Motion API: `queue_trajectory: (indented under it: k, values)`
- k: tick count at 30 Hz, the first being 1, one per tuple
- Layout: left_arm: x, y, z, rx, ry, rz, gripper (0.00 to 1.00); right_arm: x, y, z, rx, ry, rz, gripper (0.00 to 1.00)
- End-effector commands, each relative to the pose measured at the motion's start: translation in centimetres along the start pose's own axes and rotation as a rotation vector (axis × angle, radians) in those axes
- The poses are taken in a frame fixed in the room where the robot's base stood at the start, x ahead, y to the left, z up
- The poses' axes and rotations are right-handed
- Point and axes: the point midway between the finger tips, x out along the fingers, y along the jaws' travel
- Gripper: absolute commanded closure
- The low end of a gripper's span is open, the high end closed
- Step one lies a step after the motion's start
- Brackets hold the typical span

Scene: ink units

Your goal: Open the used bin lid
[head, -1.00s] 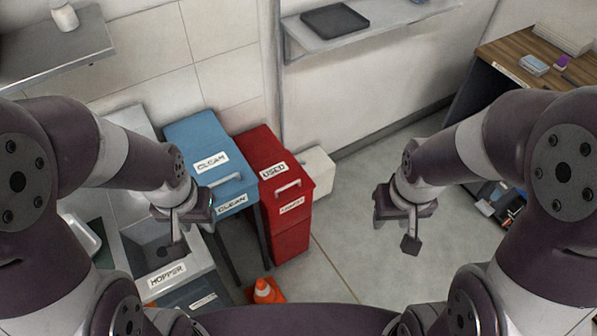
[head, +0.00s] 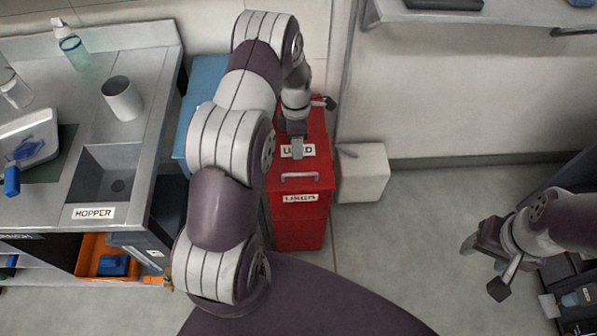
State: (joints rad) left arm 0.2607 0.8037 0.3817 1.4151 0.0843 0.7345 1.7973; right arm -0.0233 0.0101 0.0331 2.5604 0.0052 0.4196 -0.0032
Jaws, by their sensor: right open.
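The red used bin (head: 298,228) stands on the floor in the middle of the view. Its lid (head: 318,150) looks shut, with a USED label on top and a pale bar handle (head: 298,176) near the front edge. My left arm reaches over from the left, and my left gripper (head: 308,128) is above the rear part of the lid, behind the handle. It covers part of the top label. I cannot tell whether its jaws are apart or whether it touches the lid. My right gripper (head: 487,268) is open and empty, out over the floor at the right.
The blue clean bin (head: 205,85) stands left of the red bin, largely hidden by my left arm. A white box (head: 362,175) is close on the red bin's right. A hopper counter (head: 150,130) fills the left. A wall shelf (head: 430,14) is at the top. Floor is clear at centre right.

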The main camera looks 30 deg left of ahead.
Motion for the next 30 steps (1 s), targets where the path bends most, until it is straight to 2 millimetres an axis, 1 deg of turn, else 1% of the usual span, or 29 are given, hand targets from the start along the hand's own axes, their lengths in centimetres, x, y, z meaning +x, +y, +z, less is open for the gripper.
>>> queue_trajectory:
  k: [1, 3, 6, 10, 12, 15, 22, 23, 24, 26, 27, 30]
  values:
    - [1.2, -0.1, 0.0, 0.002, 0.002, -0.004, 0.62, -0.1, 0.0, 0.0, 0.0, 0.0, 0.0, 0.4]
    - [3.1, -0.1, 0.0, 0.003, 0.002, -0.004, 0.62, -0.2, 0.0, 0.0, 0.0, 0.0, 0.0, 0.4]
    - [5.6, -0.1, 0.0, 0.005, 0.002, -0.002, 0.62, -0.2, 0.0, 0.0, 0.0, 0.0, 0.0, 0.4]
    - [8.0, 0.0, 0.1, 0.006, 0.001, 0.0, 0.62, -0.2, 0.0, 0.0, 0.0, 0.0, 0.0, 0.4]
    - [8.8, 0.0, 0.1, 0.006, 0.0, 0.002, 0.62, -0.2, 0.0, 0.0, 0.0, 0.0, 0.0, 0.4]
    - [9.4, 0.0, 0.1, 0.006, 0.0, 0.002, 0.62, -0.2, 0.0, 0.0, 0.0, 0.0, 0.0, 0.4]
    - [9.5, 0.0, 0.1, 0.006, 0.0, 0.003, 0.62, -0.2, 0.0, 0.0, 0.0, 0.0, 0.0, 0.4]
    - [9.5, 0.0, 0.1, 0.007, 0.0, 0.003, 0.65, -0.2, 0.0, 0.0, 0.0, 0.0, 0.0, 0.4]
    - [9.5, 0.0, 0.1, 0.007, 0.0, 0.003, 0.78, -0.2, 0.0, 0.0, 0.0, 0.0, 0.0, 0.4]
    - [9.5, 0.0, 0.1, 0.007, 0.0, 0.003, 0.98, -0.2, 0.0, 0.0, 0.0, 0.0, 0.0, 0.4]
    - [9.5, 0.0, 0.1, 0.007, 0.0, 0.003, 1.0, -0.2, 0.0, 0.0, 0.0, 0.0, 0.0, 0.4]
    - [9.5, 0.0, 0.1, 0.007, 0.0, 0.003, 1.0, -0.2, 0.0, 0.0, 0.0, 0.0, 0.0, 0.4]
